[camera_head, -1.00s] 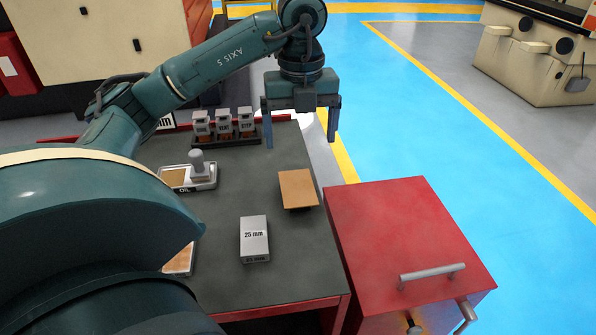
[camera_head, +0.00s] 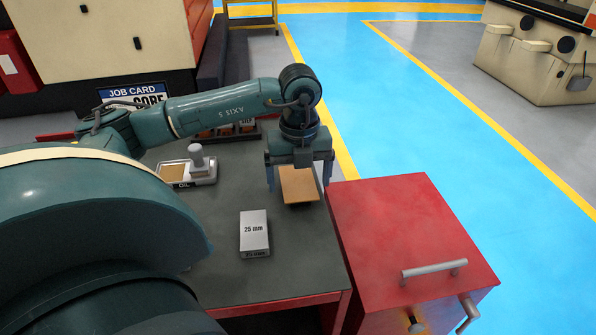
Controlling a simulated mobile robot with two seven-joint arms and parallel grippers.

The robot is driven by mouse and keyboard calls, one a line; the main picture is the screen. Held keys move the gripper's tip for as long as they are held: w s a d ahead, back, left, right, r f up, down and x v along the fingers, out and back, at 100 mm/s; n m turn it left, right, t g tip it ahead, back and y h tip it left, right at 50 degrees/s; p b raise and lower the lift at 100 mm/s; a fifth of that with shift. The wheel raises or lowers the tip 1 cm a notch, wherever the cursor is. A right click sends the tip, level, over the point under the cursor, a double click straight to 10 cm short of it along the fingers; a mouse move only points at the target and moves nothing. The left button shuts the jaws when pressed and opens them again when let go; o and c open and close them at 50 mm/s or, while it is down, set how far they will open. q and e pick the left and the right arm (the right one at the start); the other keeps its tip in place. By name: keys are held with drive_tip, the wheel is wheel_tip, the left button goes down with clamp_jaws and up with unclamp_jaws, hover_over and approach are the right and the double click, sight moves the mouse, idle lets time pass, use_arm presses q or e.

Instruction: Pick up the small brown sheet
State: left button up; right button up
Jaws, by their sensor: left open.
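The small brown sheet (camera_head: 299,186) lies on the dark grey table top (camera_head: 216,238), near its right edge. It appears slightly raised on something dark beneath it. My left gripper (camera_head: 298,180) is open, pointing down over the sheet. One finger shows at the sheet's left and the other at its right, near its far end. I cannot tell whether the fingers touch it. My right gripper is not in view.
A grey 25 mm block (camera_head: 254,232) stands in front of the sheet. An oil tray (camera_head: 203,174) with a grey knob lies to the left. A red cabinet (camera_head: 395,225) with handles stands right of the table. Labelled holders behind are partly hidden by my arm.

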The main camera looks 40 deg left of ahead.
use_arm(q)
drive_tip(key=shift+f, duration=0.25)
idle(0.5)
drive_tip(key=shift+c, duration=0.6)
drive_tip(key=c, duration=0.9)
